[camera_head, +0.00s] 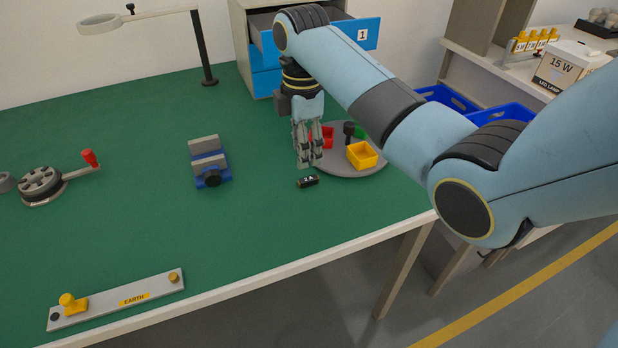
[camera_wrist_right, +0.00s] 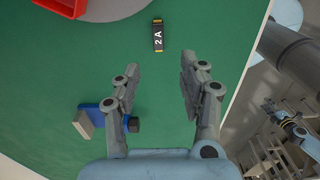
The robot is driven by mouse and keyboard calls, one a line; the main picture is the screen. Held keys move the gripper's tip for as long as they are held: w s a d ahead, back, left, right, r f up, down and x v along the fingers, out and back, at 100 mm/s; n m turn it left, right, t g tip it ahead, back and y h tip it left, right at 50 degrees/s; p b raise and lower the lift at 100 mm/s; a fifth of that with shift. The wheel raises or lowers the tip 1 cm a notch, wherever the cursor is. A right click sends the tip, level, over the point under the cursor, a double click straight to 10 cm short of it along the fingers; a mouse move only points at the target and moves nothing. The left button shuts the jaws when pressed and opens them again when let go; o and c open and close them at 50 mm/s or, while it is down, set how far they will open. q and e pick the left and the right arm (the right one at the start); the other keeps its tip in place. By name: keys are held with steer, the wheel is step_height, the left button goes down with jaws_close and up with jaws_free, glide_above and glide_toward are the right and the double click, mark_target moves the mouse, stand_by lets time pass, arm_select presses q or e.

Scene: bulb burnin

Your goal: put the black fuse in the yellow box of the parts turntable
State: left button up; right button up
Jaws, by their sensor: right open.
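The black fuse (camera_head: 308,181), marked "2 A", lies on the green bench top just left of the parts turntable (camera_head: 354,172). In the right wrist view the fuse (camera_wrist_right: 158,36) lies beyond the fingertips, between their lines. The turntable bears the yellow box (camera_head: 362,155), a red box (camera_head: 327,137), a green box (camera_head: 361,132) and a dark central knob. The yellow box looks empty from here. My right gripper (camera_head: 307,164) points down beside the turntable, above and behind the fuse, and is open and empty; its open fingers show in the wrist view (camera_wrist_right: 158,85). My left gripper is not in view.
A blue and grey vise (camera_head: 209,162) stands left of the fuse. A crank device (camera_head: 42,185) and an earth bar (camera_head: 117,300) are farther left. A drawer cabinet (camera_head: 265,85) with an open drawer stands behind. The bench's front edge (camera_head: 300,258) is near; green surface around the fuse is clear.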

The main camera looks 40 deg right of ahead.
mark_target(304, 180)
step_height(304, 180, down, 3)
steer(key=shift+r, duration=0.2)
steer(key=shift+f, duration=2.8)
jaws_close()
steer(key=shift+r, duration=0.1)
